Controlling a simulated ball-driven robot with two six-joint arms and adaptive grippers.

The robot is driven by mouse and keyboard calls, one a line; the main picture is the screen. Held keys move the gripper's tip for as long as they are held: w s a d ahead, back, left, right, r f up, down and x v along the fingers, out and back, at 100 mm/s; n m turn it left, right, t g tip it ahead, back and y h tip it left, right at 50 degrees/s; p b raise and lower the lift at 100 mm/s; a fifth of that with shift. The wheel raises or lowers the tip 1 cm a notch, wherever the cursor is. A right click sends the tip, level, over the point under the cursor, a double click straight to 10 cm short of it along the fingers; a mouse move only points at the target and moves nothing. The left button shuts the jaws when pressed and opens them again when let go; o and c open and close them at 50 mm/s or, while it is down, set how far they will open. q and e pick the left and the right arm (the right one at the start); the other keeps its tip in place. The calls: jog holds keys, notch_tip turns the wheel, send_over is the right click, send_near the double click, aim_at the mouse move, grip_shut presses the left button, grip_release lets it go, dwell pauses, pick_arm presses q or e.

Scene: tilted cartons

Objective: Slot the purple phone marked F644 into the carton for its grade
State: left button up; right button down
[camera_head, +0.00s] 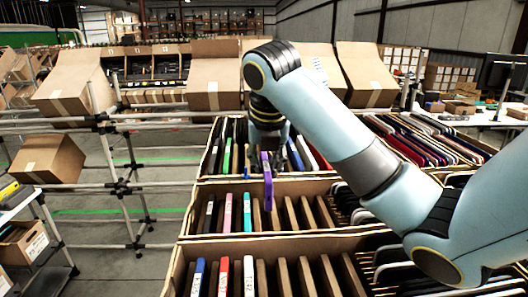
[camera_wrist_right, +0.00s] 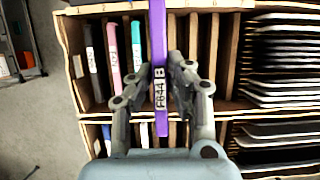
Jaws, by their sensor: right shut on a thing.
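The purple phone (camera_head: 267,182) hangs upright from my right gripper (camera_head: 267,150) in the head view, its lower end in front of the middle carton (camera_head: 285,183). In the right wrist view the phone (camera_wrist_right: 158,45) stands between the two fingers of the gripper (camera_wrist_right: 160,78), which is shut on it. Its label appears to read F644 with a B. In the head view, the back carton (camera_head: 213,148) and the front carton (camera_head: 240,245) are the others in this column. Whether the phone is inside a slot cannot be told. My left gripper is out of view.
The middle carton has a pink phone (camera_head: 227,213) and a teal phone (camera_head: 247,212) at left; bare dividers (camera_head: 306,213) stand to their right. The front carton holds blue, red and white phones at left. Cartons of dark devices (camera_head: 430,138) lie to the right.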

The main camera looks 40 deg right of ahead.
jog(key=shift+f, duration=0.3)
jog(key=shift+s+a+f, duration=0.1)
jog(key=shift+f, duration=0.75)
notch_tip(320, 180, down, 2)
jog(key=shift+f, duration=0.95)
notch_tip(320, 180, down, 2)
jog(key=shift+f, duration=0.1)
jog(key=shift+f+b, duration=0.6)
jog(key=shift+f, duration=0.65)
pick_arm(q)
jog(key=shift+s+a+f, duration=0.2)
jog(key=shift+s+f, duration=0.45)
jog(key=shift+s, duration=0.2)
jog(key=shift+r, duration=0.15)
pick_arm(e)
jog(key=shift+f, duration=0.3)
